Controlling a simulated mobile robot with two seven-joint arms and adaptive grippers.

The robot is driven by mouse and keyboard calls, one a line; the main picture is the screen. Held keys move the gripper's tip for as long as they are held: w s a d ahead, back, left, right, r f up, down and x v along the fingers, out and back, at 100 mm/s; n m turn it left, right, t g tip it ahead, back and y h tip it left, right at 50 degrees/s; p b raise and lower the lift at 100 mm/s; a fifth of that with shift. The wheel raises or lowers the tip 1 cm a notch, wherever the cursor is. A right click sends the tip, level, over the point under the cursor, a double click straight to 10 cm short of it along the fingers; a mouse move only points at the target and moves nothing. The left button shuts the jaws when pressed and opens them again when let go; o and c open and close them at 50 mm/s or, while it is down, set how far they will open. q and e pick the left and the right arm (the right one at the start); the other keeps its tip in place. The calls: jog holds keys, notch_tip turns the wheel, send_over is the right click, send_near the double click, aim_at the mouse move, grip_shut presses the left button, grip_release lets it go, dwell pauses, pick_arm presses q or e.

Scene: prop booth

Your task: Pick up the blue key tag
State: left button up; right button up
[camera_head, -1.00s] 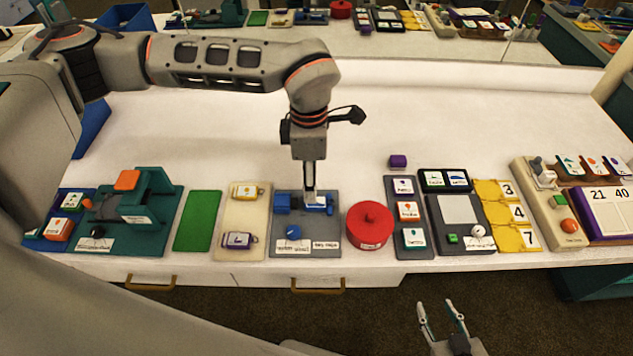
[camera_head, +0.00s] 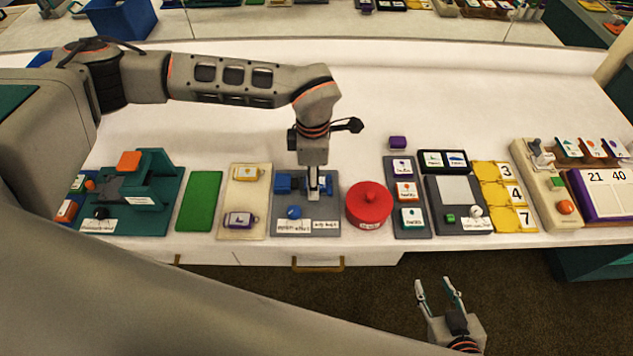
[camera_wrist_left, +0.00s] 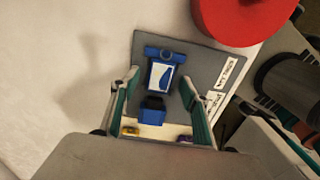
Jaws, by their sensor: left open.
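The blue key tag (camera_wrist_left: 161,76) has a white label with a blue picture. It lies on a grey board (camera_head: 307,232), between the fingers of my left gripper in the left wrist view (camera_wrist_left: 159,73). That gripper is open, with one finger on each side of the tag and gaps visible. In the head view my left gripper (camera_head: 313,191) points down over the board and partly covers the tag. A dark blue block (camera_wrist_left: 152,108) sits at one end of the tag. My right gripper (camera_head: 434,284) is open and empty, in front of the table.
A red round pot (camera_head: 369,204) stands just right of the grey board. A cream board (camera_head: 244,197) with a yellow and a purple tag lies to its left, beyond which is a green mat (camera_head: 199,200).

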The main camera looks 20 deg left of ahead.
pick_arm(q)
jog(key=c, duration=1.1)
jog(key=shift+o, duration=0.2)
jog(key=shift+r, duration=0.1)
